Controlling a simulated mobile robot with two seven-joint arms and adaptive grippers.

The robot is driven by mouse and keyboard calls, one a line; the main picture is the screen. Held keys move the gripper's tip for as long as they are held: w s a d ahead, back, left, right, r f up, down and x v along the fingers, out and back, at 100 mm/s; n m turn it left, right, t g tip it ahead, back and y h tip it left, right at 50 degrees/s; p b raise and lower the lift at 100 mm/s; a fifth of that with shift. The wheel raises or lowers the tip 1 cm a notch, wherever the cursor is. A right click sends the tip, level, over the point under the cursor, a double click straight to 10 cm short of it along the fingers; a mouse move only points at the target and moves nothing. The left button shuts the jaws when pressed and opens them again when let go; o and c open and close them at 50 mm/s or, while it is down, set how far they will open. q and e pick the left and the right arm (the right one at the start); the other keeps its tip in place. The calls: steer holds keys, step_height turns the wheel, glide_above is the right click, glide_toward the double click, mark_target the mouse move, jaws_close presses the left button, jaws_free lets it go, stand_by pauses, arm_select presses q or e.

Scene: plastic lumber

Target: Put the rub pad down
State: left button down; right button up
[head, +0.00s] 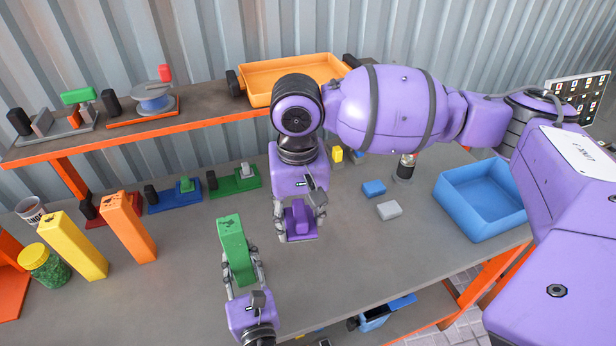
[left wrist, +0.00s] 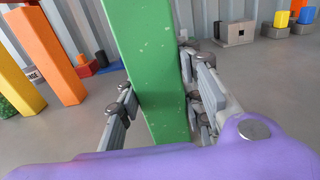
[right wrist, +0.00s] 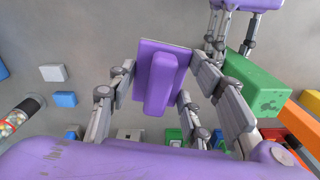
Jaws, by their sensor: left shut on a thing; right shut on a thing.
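The rub pad is a purple flat plate with a raised purple grip; it shows in the head view (head: 299,226) and the right wrist view (right wrist: 158,80). My right gripper (head: 300,212) points down and is shut on its grip. I cannot tell whether the plate touches the table (head: 350,262). My left gripper (head: 243,270) is shut on a green plastic board (head: 235,240), just left of and nearer than the pad. The green board fills the middle of the left wrist view (left wrist: 150,70).
Yellow (head: 72,245) and orange (head: 128,227) boards stand at left beside a green-filled jar (head: 45,266). A blue block (head: 373,188) and a light grey block (head: 389,210) lie right of the pad. A blue bin (head: 480,200) stands farther right. A raised shelf (head: 200,108) runs behind.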

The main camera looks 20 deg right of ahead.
glide_above(339, 258)
steer(key=s+a, duration=0.2)
step_height(339, 258, down, 6)
steer(key=shift+w+d+f+n, duration=0.5)
steer(key=shift+w+d+n, duration=0.5)
step_height(339, 258, down, 10)
steer(key=o, duration=1.2)
steer(key=shift+f, duration=0.15)
step_height(339, 258, up, 12)
steer(key=shift+r, duration=0.2)
steer(key=shift+o, duration=0.4)
